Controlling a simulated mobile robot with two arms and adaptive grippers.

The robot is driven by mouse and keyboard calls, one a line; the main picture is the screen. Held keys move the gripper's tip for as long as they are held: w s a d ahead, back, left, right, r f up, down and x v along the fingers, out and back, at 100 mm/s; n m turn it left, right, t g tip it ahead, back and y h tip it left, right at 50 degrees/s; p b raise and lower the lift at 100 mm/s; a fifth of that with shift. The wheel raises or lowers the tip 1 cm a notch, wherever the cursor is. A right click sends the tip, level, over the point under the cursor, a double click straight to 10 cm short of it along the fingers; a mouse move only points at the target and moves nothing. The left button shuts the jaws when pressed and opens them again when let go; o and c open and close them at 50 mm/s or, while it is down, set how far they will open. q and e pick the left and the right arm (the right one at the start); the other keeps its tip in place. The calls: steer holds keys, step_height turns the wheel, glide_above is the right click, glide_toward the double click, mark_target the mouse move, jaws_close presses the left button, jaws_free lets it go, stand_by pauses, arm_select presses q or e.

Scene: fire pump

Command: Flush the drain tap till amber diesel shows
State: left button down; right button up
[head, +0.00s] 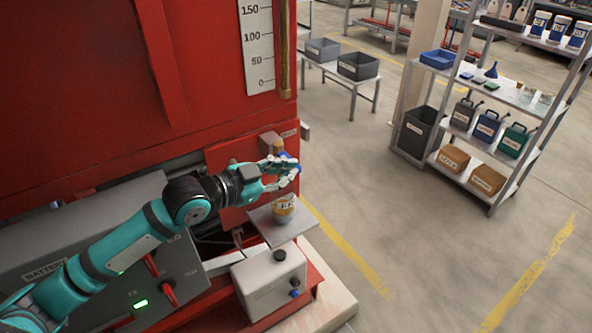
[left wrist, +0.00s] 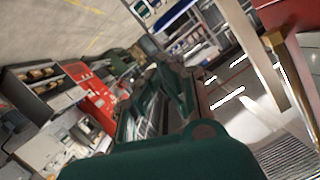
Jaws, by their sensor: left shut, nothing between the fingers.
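My left gripper (head: 290,172) is at the red panel (head: 228,160) on the side of the red housing, its fingers shut. A blue piece (head: 294,159) shows right at the fingertips; whether it touches them I cannot tell. A brass-coloured fitting (head: 277,147) sits just above the fingers. The drain tap is mostly hidden behind the hand. Below the hand, a small labelled cup (head: 284,210) stands upright on a grey shelf (head: 262,222). It looks pale and amber, but its contents are unclear. In the left wrist view the dark green gripper (left wrist: 160,115) fills the middle. My right gripper is out of view.
A grey box (head: 268,283) with a black knob and blue fittings stands below the shelf. The battery panel (head: 95,250) lies under my left arm. A rack (head: 495,110) with cans and bottles stands right. The floor between is clear.

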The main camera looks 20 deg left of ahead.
arm_select(q)
steer(key=b+v, duration=0.1)
steer(key=v, duration=0.5)
steer(key=shift+a+b, duration=0.3)
steer(key=shift+b, duration=0.05)
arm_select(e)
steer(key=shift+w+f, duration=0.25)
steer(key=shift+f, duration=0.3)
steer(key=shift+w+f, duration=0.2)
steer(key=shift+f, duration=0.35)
arm_select(q)
steer(key=shift+f, duration=0.15)
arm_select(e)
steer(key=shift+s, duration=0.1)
